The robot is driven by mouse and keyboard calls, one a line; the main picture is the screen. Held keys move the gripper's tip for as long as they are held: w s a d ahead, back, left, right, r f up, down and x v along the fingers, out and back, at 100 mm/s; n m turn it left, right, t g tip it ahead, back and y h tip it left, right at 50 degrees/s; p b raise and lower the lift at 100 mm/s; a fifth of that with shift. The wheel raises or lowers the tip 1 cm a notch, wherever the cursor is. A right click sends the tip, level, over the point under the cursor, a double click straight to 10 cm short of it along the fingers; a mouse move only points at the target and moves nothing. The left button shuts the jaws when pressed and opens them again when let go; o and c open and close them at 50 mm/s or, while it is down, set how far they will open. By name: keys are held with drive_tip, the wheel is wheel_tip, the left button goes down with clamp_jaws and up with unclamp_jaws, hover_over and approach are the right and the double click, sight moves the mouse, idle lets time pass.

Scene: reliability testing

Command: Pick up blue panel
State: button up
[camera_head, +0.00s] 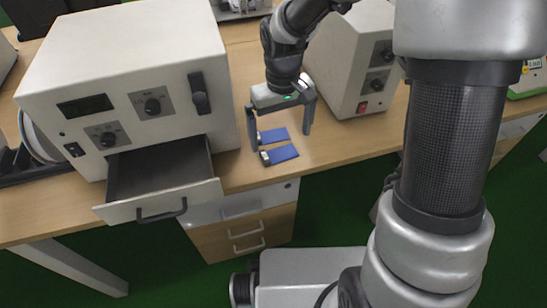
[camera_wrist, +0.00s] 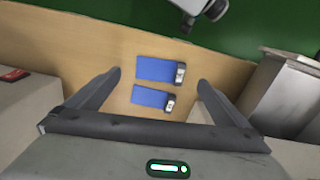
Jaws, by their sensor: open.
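Two flat blue panels lie side by side on the wooden desk, each with a small metallic connector at one end. In the head view, the nearer blue panel (camera_head: 283,154) lies by the desk's front edge, and the farther blue panel (camera_head: 274,135) lies just behind it. In the wrist view these show as one panel (camera_wrist: 155,69) above and another (camera_wrist: 148,97) below, closer to my gripper. My gripper (camera_head: 280,140) is open and points down above the panels. In the wrist view its fingers (camera_wrist: 160,82) are spread wide on either side of them, with nothing held.
A white instrument (camera_head: 130,70) with an open drawer (camera_head: 160,170) stands left of the panels. Another white instrument (camera_head: 345,60) stands to the right. The wooden desk (camera_head: 235,165) has a narrow clear strip between them, ending at its front edge.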

wheel_tip(320, 180, down, 6)
drive_tip(key=shift+r+b, duration=0.1)
drive_tip(key=shift+b, duration=1)
drive_tip(key=c, duration=1.1)
wheel_tip(320, 180, up, 10)
drive_tip(key=p, duration=0.3)
drive_tip(key=b, duration=0.4)
hover_over(280, 155)
drive_tip(key=shift+s+f, duration=0.1)
drive_tip(key=shift+f, duration=3.45)
